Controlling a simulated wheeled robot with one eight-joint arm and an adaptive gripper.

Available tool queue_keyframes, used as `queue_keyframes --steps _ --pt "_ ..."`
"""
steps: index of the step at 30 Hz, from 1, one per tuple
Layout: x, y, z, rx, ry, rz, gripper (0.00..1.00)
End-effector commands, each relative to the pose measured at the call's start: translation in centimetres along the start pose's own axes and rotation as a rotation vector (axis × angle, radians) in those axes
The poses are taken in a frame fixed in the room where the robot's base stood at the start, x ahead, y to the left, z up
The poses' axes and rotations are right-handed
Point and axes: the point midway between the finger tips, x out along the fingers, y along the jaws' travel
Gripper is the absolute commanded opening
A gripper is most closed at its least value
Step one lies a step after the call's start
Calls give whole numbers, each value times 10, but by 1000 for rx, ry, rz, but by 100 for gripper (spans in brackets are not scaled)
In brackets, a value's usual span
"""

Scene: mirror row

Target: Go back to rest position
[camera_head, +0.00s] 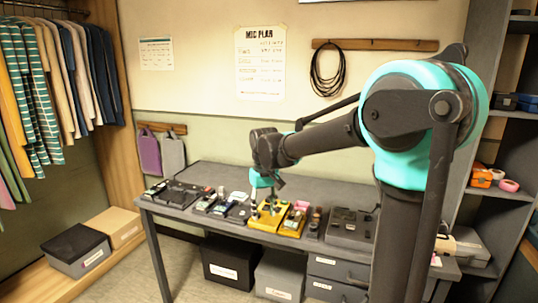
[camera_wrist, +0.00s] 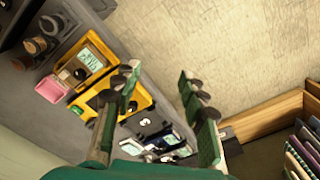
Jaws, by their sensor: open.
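My gripper (camera_head: 265,200) is over the middle of the dark grey table (camera_head: 222,172), at the end of my outstretched arm. In the wrist view its two green and black fingers (camera_wrist: 158,80) stand well apart with nothing between them. Beneath and beyond them are a yellow device with a small display (camera_wrist: 88,60) and a second yellow device (camera_wrist: 112,98). The head view is too small to tell whether the fingertips touch the yellow device (camera_head: 268,222) below them.
A pink block (camera_wrist: 52,90) and dark devices (camera_head: 352,226) are also on the table. Shelves (camera_head: 508,155) stand at the right, and hanging clothes (camera_head: 60,80) at the left. Boxes (camera_head: 230,262) are under the table. Bare floor (camera_head: 185,255) shows at front left.

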Motion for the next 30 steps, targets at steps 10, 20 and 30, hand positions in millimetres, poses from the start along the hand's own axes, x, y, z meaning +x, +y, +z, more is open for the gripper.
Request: queue_keyframes --steps 10,20,30 --pt "29 49 56 103 80 6 42" --pt "92 107 181 298 237 43 42" --pt "132 118 254 404 329 80 42"
